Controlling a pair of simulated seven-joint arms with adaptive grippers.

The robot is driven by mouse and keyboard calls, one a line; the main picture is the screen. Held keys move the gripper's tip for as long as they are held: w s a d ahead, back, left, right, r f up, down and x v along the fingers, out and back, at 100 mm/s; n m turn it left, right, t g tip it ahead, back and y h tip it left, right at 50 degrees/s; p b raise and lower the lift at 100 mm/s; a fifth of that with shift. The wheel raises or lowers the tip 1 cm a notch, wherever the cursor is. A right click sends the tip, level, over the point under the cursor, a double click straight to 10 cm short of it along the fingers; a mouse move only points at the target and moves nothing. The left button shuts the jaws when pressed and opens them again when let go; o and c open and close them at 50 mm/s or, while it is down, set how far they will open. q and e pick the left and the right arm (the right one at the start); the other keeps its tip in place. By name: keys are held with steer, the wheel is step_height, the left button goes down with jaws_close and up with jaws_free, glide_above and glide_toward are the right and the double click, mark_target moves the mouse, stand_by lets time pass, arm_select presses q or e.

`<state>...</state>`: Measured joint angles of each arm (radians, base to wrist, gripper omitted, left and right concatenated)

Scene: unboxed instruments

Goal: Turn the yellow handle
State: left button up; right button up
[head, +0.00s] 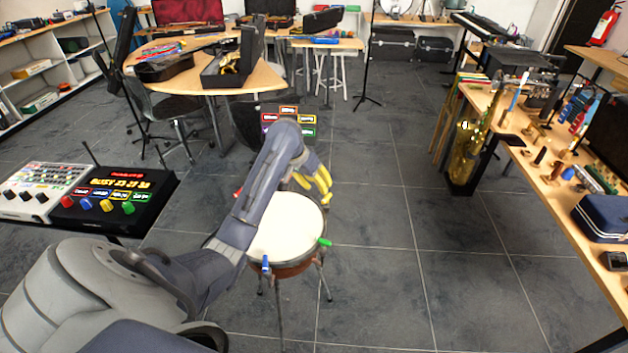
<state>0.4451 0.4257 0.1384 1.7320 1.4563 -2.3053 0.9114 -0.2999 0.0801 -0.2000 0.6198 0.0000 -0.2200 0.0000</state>
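A round drum (285,235) with a pale head stands on thin legs on the floor, in the middle of the head view. On its rim are a green handle (325,242), a blue handle (266,264) and, partly behind my arm, a red handle (237,192). My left gripper (315,190) has yellow fingers, spread apart, at the drum's far right rim. A small yellow piece (327,199) by the fingertips may be the yellow handle; it blends with the fingers, and I cannot tell whether they touch it. My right gripper is not in view.
A panel with coloured labels (308,132) stands behind the drum. A control box with coloured knobs (115,198) is at the left. A long wooden table (545,190) with instruments runs along the right. The floor right of the drum is clear.

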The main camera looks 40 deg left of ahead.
arm_select(q)
steer(key=shift+v, duration=1.35)
